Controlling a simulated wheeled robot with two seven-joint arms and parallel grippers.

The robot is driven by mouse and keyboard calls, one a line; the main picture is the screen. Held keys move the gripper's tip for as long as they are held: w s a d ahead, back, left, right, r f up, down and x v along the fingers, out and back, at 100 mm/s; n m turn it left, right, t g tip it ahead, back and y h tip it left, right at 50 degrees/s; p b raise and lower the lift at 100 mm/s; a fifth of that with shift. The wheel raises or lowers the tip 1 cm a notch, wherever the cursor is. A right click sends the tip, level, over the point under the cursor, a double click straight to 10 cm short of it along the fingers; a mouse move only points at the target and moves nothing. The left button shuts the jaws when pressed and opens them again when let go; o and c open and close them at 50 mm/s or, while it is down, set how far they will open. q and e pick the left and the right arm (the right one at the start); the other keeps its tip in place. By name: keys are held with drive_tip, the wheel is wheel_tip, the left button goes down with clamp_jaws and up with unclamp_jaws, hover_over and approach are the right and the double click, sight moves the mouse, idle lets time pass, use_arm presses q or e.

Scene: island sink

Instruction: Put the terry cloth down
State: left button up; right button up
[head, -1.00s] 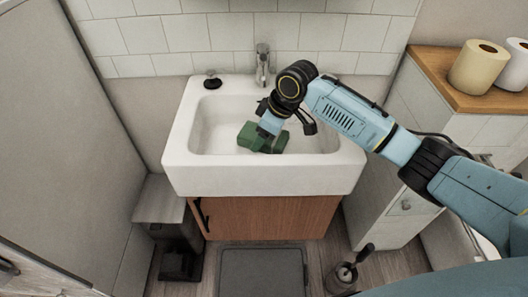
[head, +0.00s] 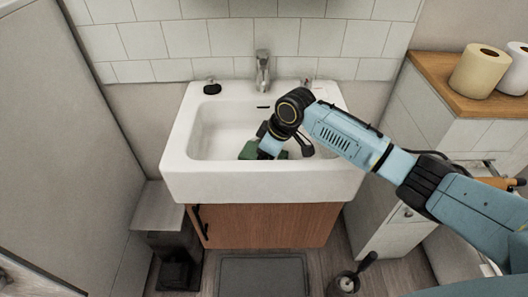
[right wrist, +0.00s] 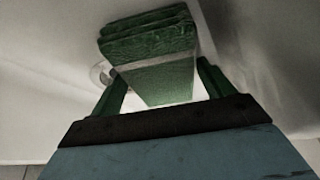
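The terry cloth (head: 249,151) is dark green and shows as a small patch in the white sink's basin, partly hidden by my right arm. In the right wrist view the folded, layered cloth (right wrist: 155,55) fills the gap between the two green fingers. My right gripper (head: 266,150) reaches down into the basin and appears shut on the cloth. Whether the cloth touches the basin floor is hard to tell. My left gripper is not in view.
The white sink (head: 180,160) has a metal faucet (head: 263,70) at its back and a dark stopper (head: 212,86) at the back left. A wooden-topped cabinet (head: 435,70) with paper rolls (head: 478,70) stands at the right. The basin's left part is clear.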

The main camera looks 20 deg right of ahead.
drive_tip(key=shift+o, duration=0.8)
drive_tip(key=shift+r, duration=0.25)
drive_tip(key=p+v, duration=0.3)
drive_tip(key=v, duration=0.7)
drive_tip(key=shift+d+r, duration=0.1)
drive_tip(key=shift+r, duration=0.05)
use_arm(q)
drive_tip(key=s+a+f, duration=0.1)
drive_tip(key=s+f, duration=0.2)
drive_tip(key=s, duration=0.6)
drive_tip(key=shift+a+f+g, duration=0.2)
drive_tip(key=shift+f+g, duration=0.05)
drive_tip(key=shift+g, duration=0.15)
use_arm(e)
drive_tip(key=shift+s+d+r, duration=0.2)
drive_tip(key=shift+s+r, duration=0.05)
drive_tip(key=shift+r, duration=0.4)
use_arm(q)
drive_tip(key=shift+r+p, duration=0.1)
drive_tip(key=shift+p, duration=0.2)
use_arm(e)
drive_tip(key=shift+r, duration=0.1)
